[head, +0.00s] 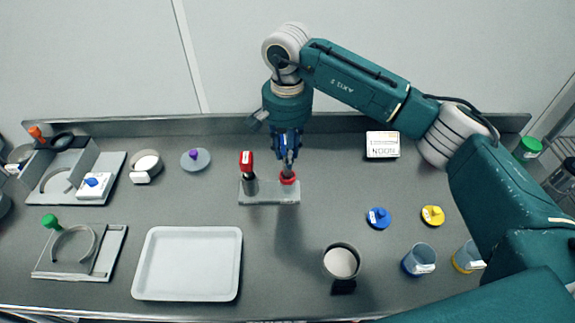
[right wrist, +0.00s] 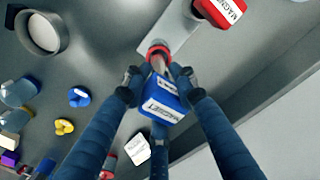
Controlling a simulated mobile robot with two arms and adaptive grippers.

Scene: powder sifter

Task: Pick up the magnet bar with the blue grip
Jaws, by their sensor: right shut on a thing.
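The magnet bar with the blue grip (right wrist: 166,100) is between the fingers of my right gripper (right wrist: 160,78), which is shut on it. In the head view my right gripper (head: 287,152) points down over the right end of a grey stand (head: 268,198) and hides most of the bar. A red ring (head: 288,178) shows just below the fingers at that end; it also shows in the right wrist view (right wrist: 158,51). I cannot tell whether the bar is clear of the stand. A second magnet bar with a red grip (head: 247,165) stands upright at the stand's left end. My left gripper is not in view.
A white tray (head: 188,291) lies front left. A cup of white powder (head: 341,262) stands front right. Blue (head: 378,218) and yellow (head: 433,215) knobbed lids lie at the right. A white labelled box (head: 382,144) is behind, right of the gripper. The table in front of the stand is clear.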

